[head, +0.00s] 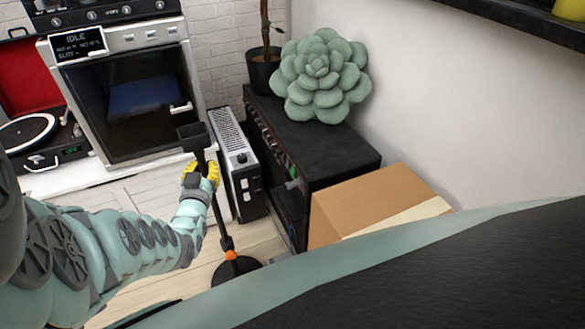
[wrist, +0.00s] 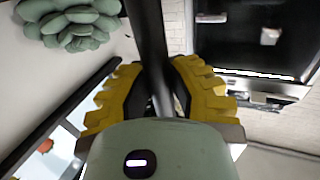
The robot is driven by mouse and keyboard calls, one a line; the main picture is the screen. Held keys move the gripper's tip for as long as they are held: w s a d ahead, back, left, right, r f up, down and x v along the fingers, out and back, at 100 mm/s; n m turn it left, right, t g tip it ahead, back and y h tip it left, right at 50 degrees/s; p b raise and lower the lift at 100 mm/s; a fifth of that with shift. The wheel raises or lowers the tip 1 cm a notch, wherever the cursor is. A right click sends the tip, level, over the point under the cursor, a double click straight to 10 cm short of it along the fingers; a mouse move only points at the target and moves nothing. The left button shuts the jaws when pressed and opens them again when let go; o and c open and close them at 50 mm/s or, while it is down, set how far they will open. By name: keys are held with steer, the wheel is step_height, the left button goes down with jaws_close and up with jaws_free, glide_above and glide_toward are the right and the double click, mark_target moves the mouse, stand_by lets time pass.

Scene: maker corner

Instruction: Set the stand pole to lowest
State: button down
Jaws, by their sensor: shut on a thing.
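The stand has a dark upright pole (head: 215,205) with a block-like head (head: 194,136) on top, an orange collar (head: 232,255) low down and a round black base (head: 236,270) on the floor. My gripper (head: 201,174) is shut on the pole a little below the head. In the wrist view the pole (wrist: 148,40) runs between the yellow finger pads of my gripper (wrist: 156,85). The pole leans slightly in the head view. The exact contact is partly hidden by the fingers.
An oven-like machine (head: 125,95) stands behind, with a turntable (head: 30,132) to its left. A heater-like unit (head: 238,165) and a black cabinet (head: 335,150) stand right of the pole. A cardboard box (head: 370,205) is nearer. A green succulent cushion (head: 320,75) tops the cabinet.

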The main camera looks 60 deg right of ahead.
steer(key=shift+a+f, duration=0.1)
steer(key=shift+f, duration=0.25)
steer(key=c, duration=1.1)
jaws_free()
steer(key=shift+s, duration=0.1)
steer(key=shift+o, duration=1.2)
steer(key=shift+r, duration=0.15)
steer(key=shift+a, duration=0.1)
